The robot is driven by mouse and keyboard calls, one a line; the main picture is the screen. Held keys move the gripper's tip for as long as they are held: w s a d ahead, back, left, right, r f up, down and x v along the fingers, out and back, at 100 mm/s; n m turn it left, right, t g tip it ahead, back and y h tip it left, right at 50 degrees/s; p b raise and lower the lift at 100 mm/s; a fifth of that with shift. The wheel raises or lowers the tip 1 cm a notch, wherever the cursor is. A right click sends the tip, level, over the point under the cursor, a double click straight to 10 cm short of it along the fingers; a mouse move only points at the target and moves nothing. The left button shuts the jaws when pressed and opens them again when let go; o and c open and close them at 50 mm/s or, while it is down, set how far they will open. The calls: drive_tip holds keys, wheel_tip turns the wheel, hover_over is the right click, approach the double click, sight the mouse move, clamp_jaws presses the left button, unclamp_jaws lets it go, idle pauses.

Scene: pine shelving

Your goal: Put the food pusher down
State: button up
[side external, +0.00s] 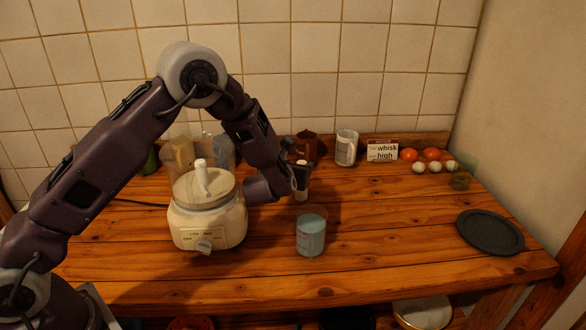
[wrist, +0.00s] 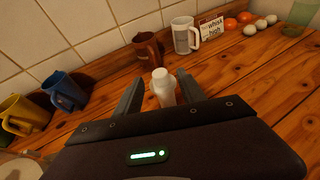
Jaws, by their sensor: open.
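The food pusher looks to be the small white bottle-shaped piece with a rounded top (wrist: 163,90), upright between my fingers in the wrist view. In the side view only its pale top (side external: 301,162) shows clearly; my fingers partly cover the rest. My gripper (side external: 300,188) is low over the wooden counter, right of the food processor (side external: 208,225). In the wrist view my gripper (wrist: 160,76) is open, one finger on each side of the white piece. The pusher's base is hidden, so I cannot tell for sure that it rests on the counter.
A cup of blue contents (side external: 311,238) stands in front of my gripper. Behind are a brown mug (wrist: 147,48), a clear-white mug (side external: 346,148) and a "whisk high" card (side external: 382,150). Tomatoes and eggs lie back right. A dark round plate (side external: 489,232) lies right; the counter between is clear.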

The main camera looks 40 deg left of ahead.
drive_tip(key=v, duration=0.4)
drive_tip(key=shift+s, duration=0.1)
drive_tip(key=s+r+n+g, duration=0.4)
drive_tip(key=s+r+n, duration=0.85)
drive_tip(key=n, duration=0.35)
drive_tip(key=s+d+n+g+h, duration=0.1)
drive_tip(key=s+d+n+h, duration=0.1)
drive_tip(key=s+n, duration=0.5)
drive_tip(key=s+d+n+g+h, duration=0.2)
drive_tip(key=s+n, duration=0.6)
drive_tip(key=s, duration=1)
drive_tip(key=shift+s+r+h, duration=0.3)
drive_tip(key=shift+s+h, duration=0.1)
drive_tip(key=shift+h, duration=0.3)
